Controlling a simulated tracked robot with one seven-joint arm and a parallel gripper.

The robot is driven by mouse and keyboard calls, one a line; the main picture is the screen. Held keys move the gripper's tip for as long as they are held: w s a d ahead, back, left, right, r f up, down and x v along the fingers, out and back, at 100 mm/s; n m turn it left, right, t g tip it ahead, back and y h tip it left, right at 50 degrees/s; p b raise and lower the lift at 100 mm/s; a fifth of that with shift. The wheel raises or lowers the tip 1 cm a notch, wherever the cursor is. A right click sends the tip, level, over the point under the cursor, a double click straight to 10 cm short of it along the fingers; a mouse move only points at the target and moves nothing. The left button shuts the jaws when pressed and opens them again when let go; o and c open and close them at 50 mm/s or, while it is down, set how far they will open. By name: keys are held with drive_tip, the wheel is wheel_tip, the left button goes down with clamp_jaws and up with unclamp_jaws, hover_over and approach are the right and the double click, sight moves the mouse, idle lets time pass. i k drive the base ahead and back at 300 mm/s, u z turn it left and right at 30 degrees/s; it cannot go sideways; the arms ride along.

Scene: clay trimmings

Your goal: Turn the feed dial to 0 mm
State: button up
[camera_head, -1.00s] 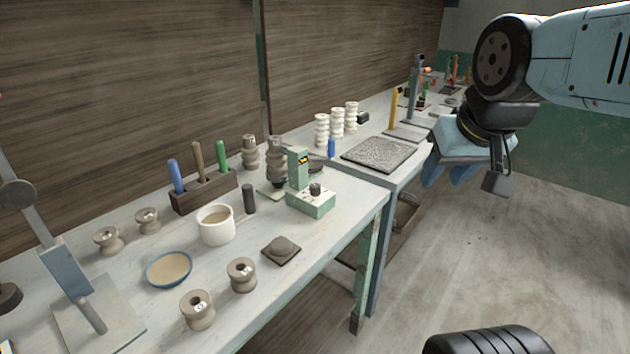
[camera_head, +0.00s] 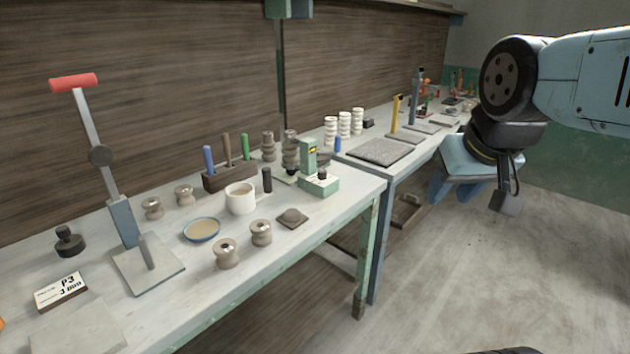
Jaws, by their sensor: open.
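A small pale green device (camera_head: 319,184) stands near the right end of the near bench, with an upright column and a yellow-marked dark label. A black knob (camera_head: 321,174) sits on top of its base; it may be the feed dial. Its scale and setting are too small to read. My gripper (camera_head: 454,192), light blue, hangs open and empty at the right. In the picture it is well to the right of the device and apart from it.
A lever press (camera_head: 122,222) stands at the left. A textured slab (camera_head: 381,152) lies on the farther bench. Floor at right is clear.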

sight(322, 175)
drive_tip(key=u, duration=0.3)
drive_tip(key=k, duration=0.1)
drive_tip(key=u, duration=0.05)
drive_tip(key=i, duration=1)
drive_tip(key=z, duration=0.05)
